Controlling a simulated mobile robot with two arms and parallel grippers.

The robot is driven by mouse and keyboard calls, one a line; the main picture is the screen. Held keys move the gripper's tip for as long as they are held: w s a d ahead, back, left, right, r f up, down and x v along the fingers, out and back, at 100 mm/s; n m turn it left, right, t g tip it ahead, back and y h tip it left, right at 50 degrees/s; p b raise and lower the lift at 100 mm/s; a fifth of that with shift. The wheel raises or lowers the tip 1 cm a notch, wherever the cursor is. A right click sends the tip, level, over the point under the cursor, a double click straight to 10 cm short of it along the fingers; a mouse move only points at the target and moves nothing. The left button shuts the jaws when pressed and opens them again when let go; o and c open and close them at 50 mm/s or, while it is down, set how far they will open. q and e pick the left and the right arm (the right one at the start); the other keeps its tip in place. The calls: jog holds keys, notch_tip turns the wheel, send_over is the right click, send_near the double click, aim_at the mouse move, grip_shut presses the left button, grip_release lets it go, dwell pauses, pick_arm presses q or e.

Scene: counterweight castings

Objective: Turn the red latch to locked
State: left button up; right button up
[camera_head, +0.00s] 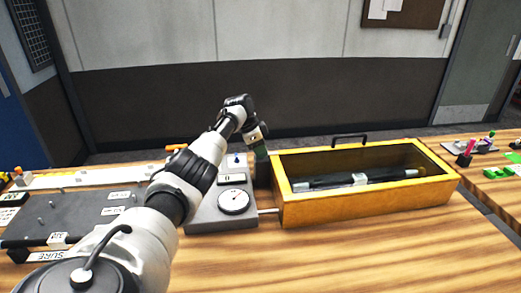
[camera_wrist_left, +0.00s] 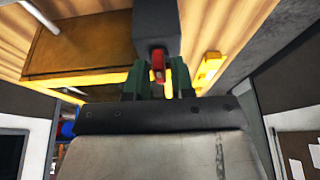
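The red latch (camera_wrist_left: 157,64) shows in the wrist view, on the end of a dark grey block (camera_wrist_left: 157,22). My left gripper (camera_wrist_left: 159,82) has its two green fingers apart, one on each side of the latch. A gap shows between the latch and the right finger; contact with the left finger is unclear. In the head view my left gripper (camera_head: 261,154) is at the top of the dark block (camera_head: 263,175), beside the yellow box (camera_head: 365,203). The latch is hidden there, and its locked or unlocked position cannot be read. My right gripper is out of view.
The yellow box has a black handle (camera_head: 350,137) and holds a dark rod (camera_head: 365,180). A grey unit with a round gauge (camera_head: 234,201) stands left of the block. A grey board (camera_head: 75,218) lies farther left. The wooden bench front (camera_head: 340,260) is clear.

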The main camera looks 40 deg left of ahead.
pick_arm(q)
jog(key=b+v, duration=0.1)
jog(key=v, duration=0.9)
jog(key=shift+s+r+b, duration=0.15)
jog(key=shift+r+b, duration=0.2)
jog(key=shift+a, duration=0.1)
